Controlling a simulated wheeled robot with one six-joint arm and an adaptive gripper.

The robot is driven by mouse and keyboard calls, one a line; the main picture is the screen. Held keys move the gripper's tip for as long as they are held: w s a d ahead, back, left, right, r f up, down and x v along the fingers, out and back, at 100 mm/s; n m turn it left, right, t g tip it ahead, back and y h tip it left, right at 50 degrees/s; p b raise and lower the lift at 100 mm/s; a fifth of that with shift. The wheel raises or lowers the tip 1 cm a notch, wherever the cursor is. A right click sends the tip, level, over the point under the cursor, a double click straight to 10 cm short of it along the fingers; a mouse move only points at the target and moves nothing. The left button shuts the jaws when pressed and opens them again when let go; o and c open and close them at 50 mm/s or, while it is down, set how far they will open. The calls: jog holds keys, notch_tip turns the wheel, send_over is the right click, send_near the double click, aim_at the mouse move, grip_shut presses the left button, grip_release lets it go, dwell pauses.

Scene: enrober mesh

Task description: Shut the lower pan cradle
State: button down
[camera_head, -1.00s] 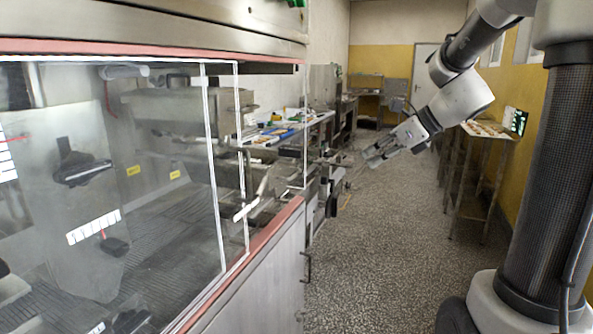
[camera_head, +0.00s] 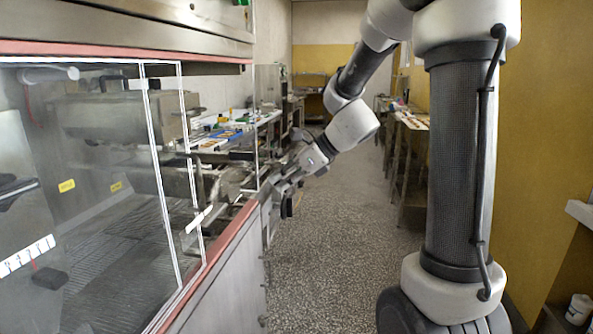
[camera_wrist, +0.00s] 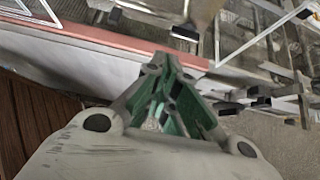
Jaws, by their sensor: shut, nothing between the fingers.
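The enrober machine with its glass guard (camera_head: 110,190) fills the left of the head view. Past the guard's end, metal bars and dark handle-like ends (camera_head: 287,207) stick out by the aisle. They seem to belong to the pan cradle, but I cannot tell the lower cradle apart or how far open it is. My gripper (camera_head: 276,180) is beside these parts and partly blends with them. In the wrist view my gripper (camera_wrist: 165,62) is shut and empty, over the machine's red edge. Metal bars with dark ends (camera_wrist: 255,98) show to its right, apart from the fingers.
The red-edged machine side (camera_head: 225,240) runs along the left of the aisle. A bench with coloured items (camera_head: 225,133) stands beyond. A rack table (camera_head: 410,125) stands on the right. The speckled floor (camera_head: 330,260) between is clear.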

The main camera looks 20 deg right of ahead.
aim_at(253, 173)
jog(key=shift+w+a+r, duration=0.25)
jog(key=shift+w+a, duration=0.2)
jog(key=shift+a, duration=0.25)
jog(key=shift+w+a+r, duration=0.25)
jog(key=shift+w+a, duration=0.2)
jog(key=shift+a, duration=0.2)
jog(key=w+a, duration=0.2)
jog(key=a, duration=0.1)
jog(key=shift+w+a, duration=0.15)
jog(key=shift+a, duration=0.1)
jog(key=shift+d+f, duration=0.1)
jog(key=shift+d, duration=0.05)
